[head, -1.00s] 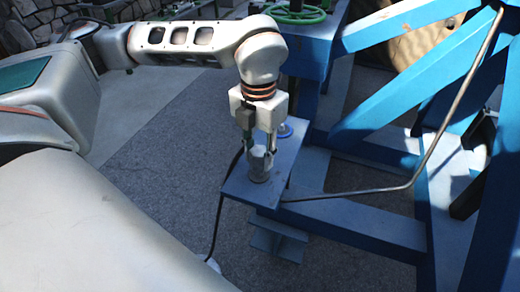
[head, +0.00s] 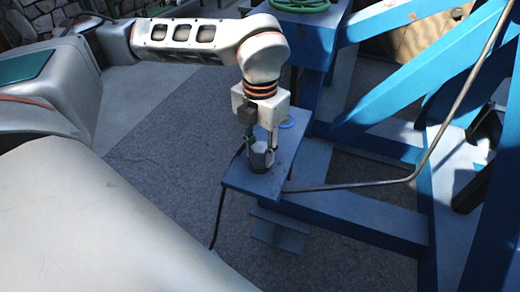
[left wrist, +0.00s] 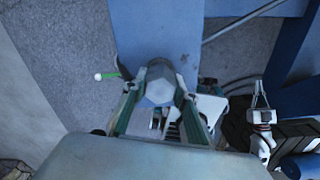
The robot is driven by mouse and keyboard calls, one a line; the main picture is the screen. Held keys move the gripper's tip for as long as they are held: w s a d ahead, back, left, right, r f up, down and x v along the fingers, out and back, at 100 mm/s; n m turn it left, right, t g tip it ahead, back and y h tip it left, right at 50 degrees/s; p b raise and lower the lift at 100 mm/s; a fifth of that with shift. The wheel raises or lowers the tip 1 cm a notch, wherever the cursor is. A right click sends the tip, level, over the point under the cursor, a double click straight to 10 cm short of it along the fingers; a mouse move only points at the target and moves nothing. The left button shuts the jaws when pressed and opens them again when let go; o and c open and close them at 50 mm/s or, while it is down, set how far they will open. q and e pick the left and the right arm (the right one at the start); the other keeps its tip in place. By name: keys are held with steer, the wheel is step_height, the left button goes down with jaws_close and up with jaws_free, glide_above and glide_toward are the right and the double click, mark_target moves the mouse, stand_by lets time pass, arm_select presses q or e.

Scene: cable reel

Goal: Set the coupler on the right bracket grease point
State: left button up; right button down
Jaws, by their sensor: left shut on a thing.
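My left gripper (head: 261,148) points down over the blue bracket plate (head: 243,180). It is shut on a grey, faceted coupler (head: 259,159), which looks upright. The coupler is over the plate's upper face; I cannot tell whether it touches it. In the left wrist view the coupler (left wrist: 159,86) sits between the two fingers, in front of the blue plate (left wrist: 155,35). Any grease point under it is hidden. A white, two-pronged shape (left wrist: 262,117) at the right of the left wrist view may be my right gripper; its state is unclear.
A thin steel pipe (head: 370,184) runs from the plate to the right and up. Blue frame beams (head: 395,103) stand at the right. A black hose (head: 217,215) hangs left of the plate. Grey floor (head: 160,150) is clear at left.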

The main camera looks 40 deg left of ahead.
arm_select(q)
steer(key=o, duration=1.3)
step_height(320, 180, up, 12)
